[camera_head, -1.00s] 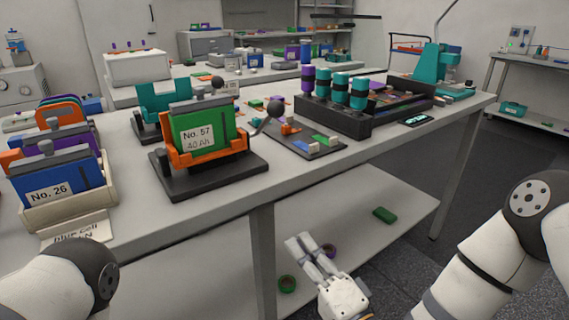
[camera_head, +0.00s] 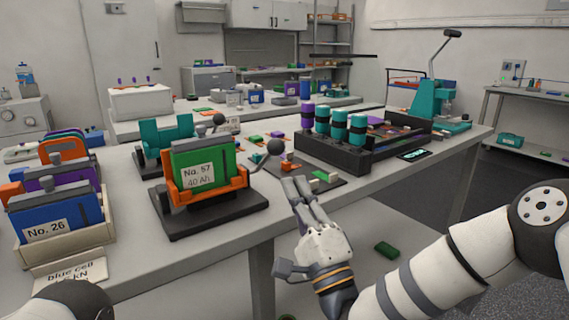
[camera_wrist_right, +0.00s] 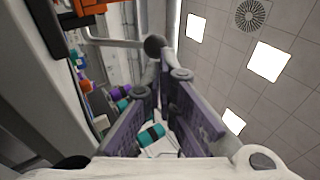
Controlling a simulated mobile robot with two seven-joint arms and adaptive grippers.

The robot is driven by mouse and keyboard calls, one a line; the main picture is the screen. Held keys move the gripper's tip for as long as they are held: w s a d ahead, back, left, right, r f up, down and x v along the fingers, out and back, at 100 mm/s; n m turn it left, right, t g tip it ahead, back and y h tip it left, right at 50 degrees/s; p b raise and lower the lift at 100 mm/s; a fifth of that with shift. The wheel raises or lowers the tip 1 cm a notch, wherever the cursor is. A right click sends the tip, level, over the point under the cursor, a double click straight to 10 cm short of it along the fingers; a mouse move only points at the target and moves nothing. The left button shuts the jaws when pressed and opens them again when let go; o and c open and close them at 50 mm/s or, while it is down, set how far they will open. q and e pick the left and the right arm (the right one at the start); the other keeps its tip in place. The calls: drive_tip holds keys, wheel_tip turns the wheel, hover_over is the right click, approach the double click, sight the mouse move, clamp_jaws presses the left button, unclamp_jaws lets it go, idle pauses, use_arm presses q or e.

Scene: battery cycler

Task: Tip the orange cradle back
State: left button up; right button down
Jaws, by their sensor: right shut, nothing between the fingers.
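The orange cradle (camera_head: 178,195) stands on a black base (camera_head: 212,216) near the front edge of the table and looks roughly upright. It holds a green cell (camera_head: 218,160) labelled No. 57, 40 Ah. A lever with a black ball knob (camera_head: 275,147) sticks out at its right side. My right gripper (camera_head: 296,186) is shut and empty, in front of and below the knob, apart from cradle and knob. In the right wrist view part of the cradle (camera_wrist_right: 90,7) shows at the top left, and the knob (camera_wrist_right: 154,46) lies beyond my fingertips. My left gripper is out of view.
A teal cradle (camera_head: 165,137) stands behind the orange one. A cream holder (camera_head: 75,245) with a blue No. 26 cell is at the left. A dark board (camera_head: 318,182) with small blocks and a black rack (camera_head: 322,152) of teal cylinders are to the right.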

sight(278, 151)
drive_tip(key=x, duration=0.5)
drive_tip(key=shift+w+a+r, duration=0.1)
drive_tip(key=shift+w+r, duration=0.1)
drive_tip(key=shift+w, duration=0.05)
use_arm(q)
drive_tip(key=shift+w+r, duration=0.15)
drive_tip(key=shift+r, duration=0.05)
use_arm(e)
drive_tip(key=shift+w, duration=0.1)
drive_tip(key=shift+r, duration=0.35)
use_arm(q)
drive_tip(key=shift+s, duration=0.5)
use_arm(e)
drive_tip(key=shift+a, duration=0.1)
